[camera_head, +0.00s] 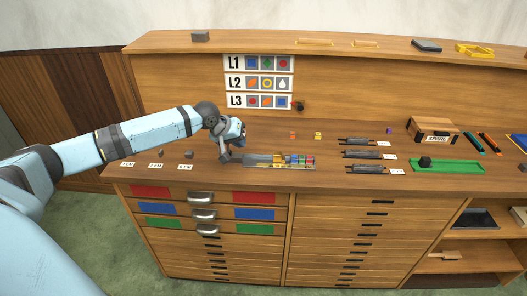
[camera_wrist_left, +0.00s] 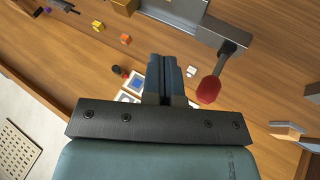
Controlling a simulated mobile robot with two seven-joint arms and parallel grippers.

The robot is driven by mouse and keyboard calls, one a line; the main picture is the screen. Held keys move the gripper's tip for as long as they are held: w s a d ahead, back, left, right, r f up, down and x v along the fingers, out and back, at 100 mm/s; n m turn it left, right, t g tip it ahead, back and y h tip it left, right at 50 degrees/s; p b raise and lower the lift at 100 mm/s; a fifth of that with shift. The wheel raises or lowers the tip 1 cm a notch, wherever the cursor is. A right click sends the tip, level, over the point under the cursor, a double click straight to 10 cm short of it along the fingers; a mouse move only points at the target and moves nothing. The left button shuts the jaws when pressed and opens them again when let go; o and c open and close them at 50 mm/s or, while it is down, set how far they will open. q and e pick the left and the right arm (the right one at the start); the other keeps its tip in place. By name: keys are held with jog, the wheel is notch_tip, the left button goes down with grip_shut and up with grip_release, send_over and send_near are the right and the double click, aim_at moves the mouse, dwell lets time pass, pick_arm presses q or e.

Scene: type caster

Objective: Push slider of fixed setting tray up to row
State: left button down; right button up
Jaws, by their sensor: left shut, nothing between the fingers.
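The setting tray (camera_head: 306,166) lies on the bench, a long low strip with a grey bar along its left part and several small coloured blocks at its right end. My left gripper (camera_head: 227,158) is shut and empty at the tray's left end. In the left wrist view the closed fingers (camera_wrist_left: 164,62) point toward a grey metal piece of the tray (camera_wrist_left: 182,10), and a dark stem with a red knob (camera_wrist_left: 208,90) stands to their right. Whether the fingers touch the slider cannot be told. My right gripper is out of view.
The L1, L2, L3 picture board (camera_head: 259,83) stands behind the tray. Dark holders (camera_head: 361,154) with white labels lie to the right, then a green tray (camera_head: 450,166) and a wooden box (camera_head: 433,130). Small grey blocks (camera_head: 189,154) sit at left. Bench surface between is clear.

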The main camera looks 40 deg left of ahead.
aim_at(280, 155)
pick_arm(q)
jog(key=x, duration=0.8)
jog(key=shift+w+f, duration=0.15)
jog(key=w+d, duration=0.1)
jog(key=w+d+p, duration=0.1)
jog(key=shift+d+f, duration=0.35)
jog(key=shift+w+d+f, duration=0.1)
jog(key=shift+w+d, duration=0.2)
jog(key=shift+d, duration=0.2)
jog(key=w+d, duration=0.1)
jog(key=w+d+p, duration=0.1)
jog(key=d, duration=0.1)
jog(key=shift+d, duration=0.15)
jog(key=shift+d, duration=0.15)
